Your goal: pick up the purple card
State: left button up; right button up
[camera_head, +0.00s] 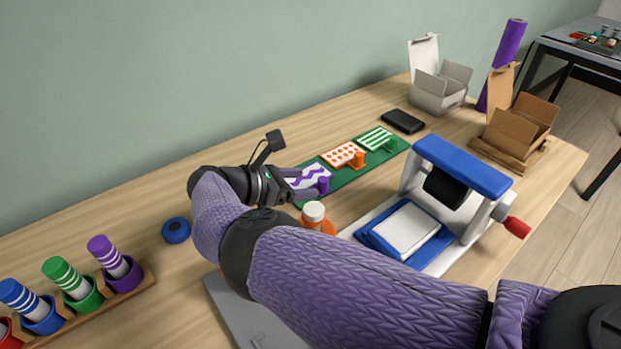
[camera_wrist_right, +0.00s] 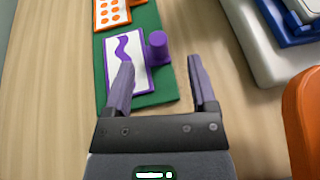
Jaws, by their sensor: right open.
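The purple card (camera_wrist_right: 126,67) is white with a purple wavy line and purple border. It lies at the near end of a green mat (camera_wrist_right: 158,87), with a purple peg (camera_wrist_right: 158,48) beside its right edge. In the head view the card (camera_head: 306,177) is partly hidden by my right gripper (camera_head: 312,187). In the wrist view my right gripper (camera_wrist_right: 160,72) is open and empty. Its left finger overlaps the card's lower part and its right finger is over the wood to the right of the mat. Whether a finger touches the card cannot be told. My left gripper is out of view.
An orange-dotted card (camera_head: 343,155) and a green-striped card (camera_head: 376,138) lie farther along the mat. An orange bottle with a white cap (camera_head: 313,212) stands close to my right gripper. A blue-and-white press (camera_head: 462,168) stands right. A marker rack (camera_head: 142,286) is left.

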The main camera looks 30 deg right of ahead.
aim_at(315, 182)
jog(key=b+x, duration=0.1)
jog(key=x, duration=0.2)
jog(key=shift+w+d+f, duration=0.1)
jog(key=shift+d+f, duration=0.1)
jog(key=shift+f, duration=0.05)
jog(key=shift+d, duration=0.25)
jog(key=c, duration=0.4)
grip_shut()
